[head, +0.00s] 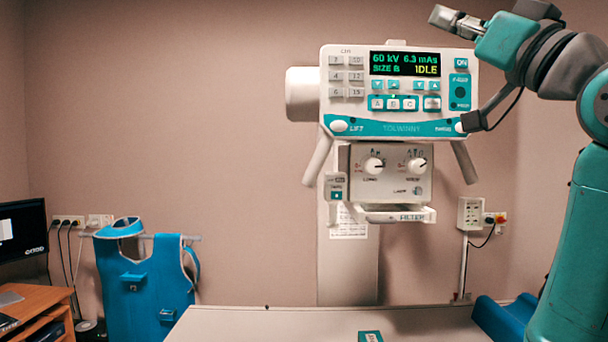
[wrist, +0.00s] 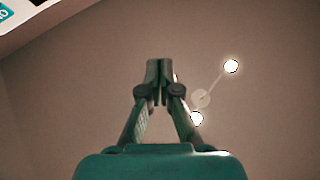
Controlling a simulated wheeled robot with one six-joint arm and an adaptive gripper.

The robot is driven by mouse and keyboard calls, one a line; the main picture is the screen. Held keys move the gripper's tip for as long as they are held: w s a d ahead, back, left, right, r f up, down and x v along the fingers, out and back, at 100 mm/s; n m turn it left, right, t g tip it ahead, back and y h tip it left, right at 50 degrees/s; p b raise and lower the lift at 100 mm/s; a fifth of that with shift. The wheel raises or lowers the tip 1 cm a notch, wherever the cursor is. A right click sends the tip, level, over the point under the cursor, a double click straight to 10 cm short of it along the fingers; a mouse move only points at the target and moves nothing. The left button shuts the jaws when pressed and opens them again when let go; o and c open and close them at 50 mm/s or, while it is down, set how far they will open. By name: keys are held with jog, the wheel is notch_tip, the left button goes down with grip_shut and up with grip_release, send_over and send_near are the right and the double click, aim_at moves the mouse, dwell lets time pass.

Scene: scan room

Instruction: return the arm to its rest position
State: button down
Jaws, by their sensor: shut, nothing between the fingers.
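My gripper (head: 457,22) is raised at the top right of the head view, in front of the upper right corner of the X-ray machine's control panel (head: 395,128). It points left and slightly up. In the wrist view my gripper (wrist: 158,70) has its fingertips together with nothing between them. My teal arm rises along the right edge of the head view and bends over at the top.
A pale table (head: 230,325) spans the bottom, with a small teal box (head: 370,336) on it. A blue apron (head: 145,280) hangs at left beside a wooden desk (head: 45,305) and monitor (head: 22,230). Blue padding (head: 503,318) lies at right. Wall lamps (wrist: 231,66) show in the wrist view.

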jog(key=w+d+f+m+t+h, duration=0.1)
jog(key=w+d+f+m+h, duration=0.3)
jog(key=f, duration=1)
jog(key=w+a+f+m+h, duration=0.1)
jog(key=w+f+m+h, duration=0.15)
jog(key=w+f, duration=0.8)
jog(key=s+f+m+g+h, duration=0.15)
jog(key=s+f, duration=0.25)
jog(key=f, duration=1.2)
jog(key=s+f+m+h, duration=0.25)
jog(key=s+f, duration=0.25)
jog(key=f, duration=1.1)
jog(key=s+a+f+n+g+h, duration=0.1)
jog(key=s+a+f+g+h, duration=0.15)
jog(key=s+f, duration=1.75)
jog(key=s+f+n+g, duration=0.1)
jog(key=s+f+g, duration=0.1)
jog(key=s, duration=1.1)
jog(key=s+a+f+n+g, duration=0.1)
jog(key=s+f+n+g, duration=0.1)
jog(key=s, duration=1.2)
jog(key=shift+f, duration=0.45)
